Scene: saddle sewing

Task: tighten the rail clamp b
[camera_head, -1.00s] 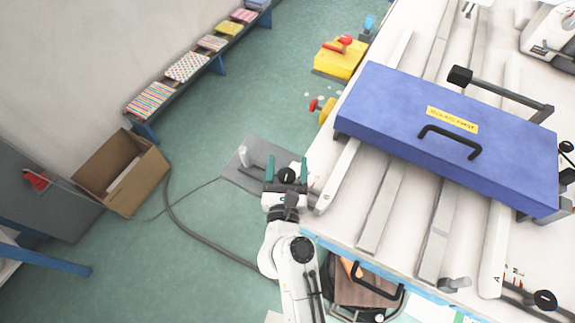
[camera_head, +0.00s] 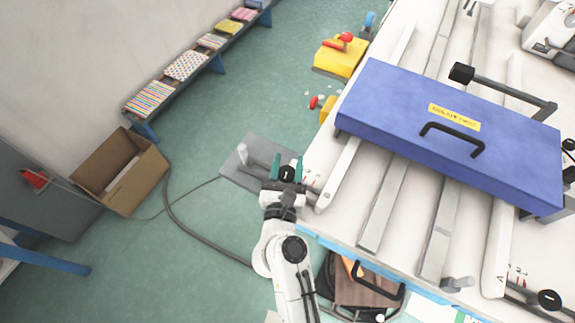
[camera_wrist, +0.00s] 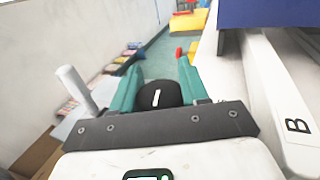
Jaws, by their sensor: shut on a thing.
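The knob of rail clamp b (camera_head: 286,174) is round and black, at the left edge of the white table. In the wrist view the knob (camera_wrist: 158,94) shows a short white line on its face. My gripper (camera_head: 287,165) has its two green fingers on either side of the knob, shut on it; in the wrist view the fingers (camera_wrist: 157,88) flank it left and right. The white rail (camera_head: 340,172) beside it runs along the table edge, and the wrist view shows a black letter B on this rail (camera_wrist: 270,95). The clamp's body is mostly hidden.
A large blue case (camera_head: 450,135) with a black handle lies across the rails, right of my gripper. Another black knob (camera_head: 549,299) is at the lower right. A grey post (camera_head: 243,153) stands left of my gripper. A cardboard box (camera_head: 120,172) sits on open floor farther left.

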